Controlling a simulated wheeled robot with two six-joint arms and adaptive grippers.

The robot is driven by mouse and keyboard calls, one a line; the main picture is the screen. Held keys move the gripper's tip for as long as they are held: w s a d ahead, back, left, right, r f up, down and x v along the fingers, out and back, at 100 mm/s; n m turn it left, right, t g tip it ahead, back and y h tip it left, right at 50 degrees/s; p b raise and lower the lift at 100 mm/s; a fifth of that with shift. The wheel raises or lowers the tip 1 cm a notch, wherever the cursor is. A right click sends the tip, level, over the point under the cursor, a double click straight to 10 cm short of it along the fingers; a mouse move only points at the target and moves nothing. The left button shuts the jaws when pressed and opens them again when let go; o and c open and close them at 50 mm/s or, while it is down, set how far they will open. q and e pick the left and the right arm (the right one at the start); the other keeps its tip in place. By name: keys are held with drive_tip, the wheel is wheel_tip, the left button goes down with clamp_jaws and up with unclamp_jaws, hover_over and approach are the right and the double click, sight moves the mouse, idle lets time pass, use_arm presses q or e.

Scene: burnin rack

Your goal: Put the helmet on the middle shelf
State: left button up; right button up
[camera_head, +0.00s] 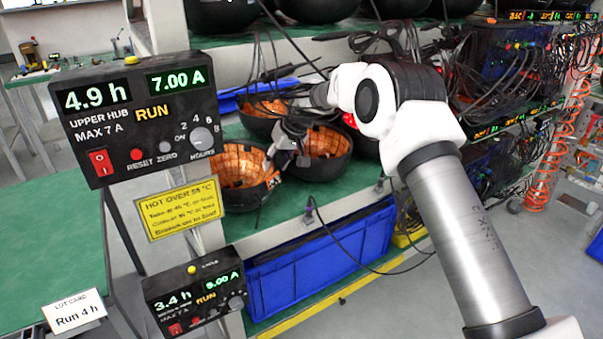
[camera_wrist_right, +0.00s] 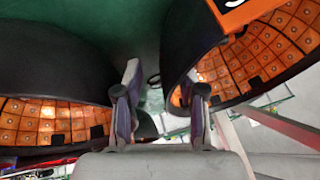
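Several black helmets with orange tiled linings stand open side up on the green middle shelf (camera_head: 322,193). One is at front left (camera_head: 248,195), one in the middle (camera_head: 325,172), one behind (camera_head: 262,128); another is mostly hidden by my right arm. My right gripper (camera_head: 289,140) is between the front-left and middle helmets. In the right wrist view its fingers (camera_wrist_right: 162,110) are apart, with one helmet (camera_wrist_right: 60,75) on the left and one with an orange label (camera_wrist_right: 190,50) on the right. The right finger overlaps that helmet's rim; contact is unclear. My left gripper is not in view.
More black helmets (camera_head: 222,12) sit on the shelf above. Black cables hang around my right arm. Control boxes (camera_head: 140,110) with timers stand at left. A blue crate (camera_head: 320,258) is below. A green table (camera_head: 45,235) holds a lot card (camera_head: 75,312).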

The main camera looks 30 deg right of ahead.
drive_tip(key=s+d, duration=0.1)
drive_tip(key=s, duration=0.2)
drive_tip(key=s+d, duration=0.2)
drive_tip(key=s, duration=0.1)
drive_tip(key=s+d, duration=0.2)
drive_tip(key=s, duration=0.1)
drive_tip(key=shift+s+f+b, duration=0.1)
drive_tip(key=shift+b, duration=0.2)
drive_tip(key=o, duration=1.2)
drive_tip(key=shift+c, duration=0.2)
drive_tip(key=v, duration=1.2)
